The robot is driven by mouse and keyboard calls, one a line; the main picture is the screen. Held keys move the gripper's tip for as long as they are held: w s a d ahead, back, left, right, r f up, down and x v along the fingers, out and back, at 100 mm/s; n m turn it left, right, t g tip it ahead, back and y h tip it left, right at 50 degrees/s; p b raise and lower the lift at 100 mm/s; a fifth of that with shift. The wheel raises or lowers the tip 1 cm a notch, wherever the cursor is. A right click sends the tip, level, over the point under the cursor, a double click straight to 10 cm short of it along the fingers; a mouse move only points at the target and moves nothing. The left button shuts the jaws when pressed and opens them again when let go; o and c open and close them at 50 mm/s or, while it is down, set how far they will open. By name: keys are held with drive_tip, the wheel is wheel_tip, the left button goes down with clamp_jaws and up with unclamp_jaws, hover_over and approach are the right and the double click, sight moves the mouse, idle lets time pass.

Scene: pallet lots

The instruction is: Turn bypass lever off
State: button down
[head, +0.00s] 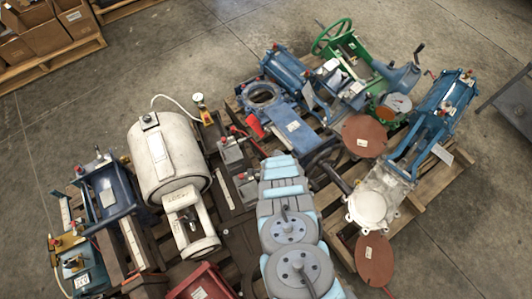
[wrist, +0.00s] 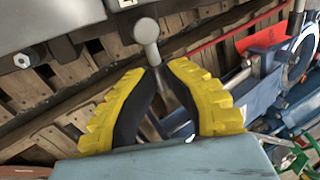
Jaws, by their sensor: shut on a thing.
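In the wrist view, a grey lever (wrist: 148,32) with a rounded head and a short stem hangs from a grey housing (wrist: 45,22). My gripper (wrist: 155,68) has yellow fingers with black inner pads. Its fingertips are drawn together on the lower end of the lever's stem. The pads spread apart behind the tips, and slats show through the gap. In the head view my arm covers this spot, and neither the fingers nor the lever can be made out.
A white tank (head: 168,160) stands left of my arm in the head view. A blue valve assembly (head: 290,120) and a green handwheel (head: 331,37) lie beyond. Rusty discs (head: 365,136) are at right. A wooden pallet (head: 435,195) lies under the right-hand equipment. Open floor surrounds the pallets.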

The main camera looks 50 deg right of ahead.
drive_tip(key=shift+s+a+f+m, duration=0.1)
drive_tip(key=shift+s+a+m, duration=0.1)
drive_tip(key=shift+m, duration=0.2)
drive_tip(key=c, duration=1)
unclamp_jaws()
drive_tip(key=shift+w, duration=0.1)
drive_tip(key=shift+w+r, duration=0.2)
drive_tip(key=shift+r, duration=0.15)
drive_tip(key=shift+a+r, duration=0.25)
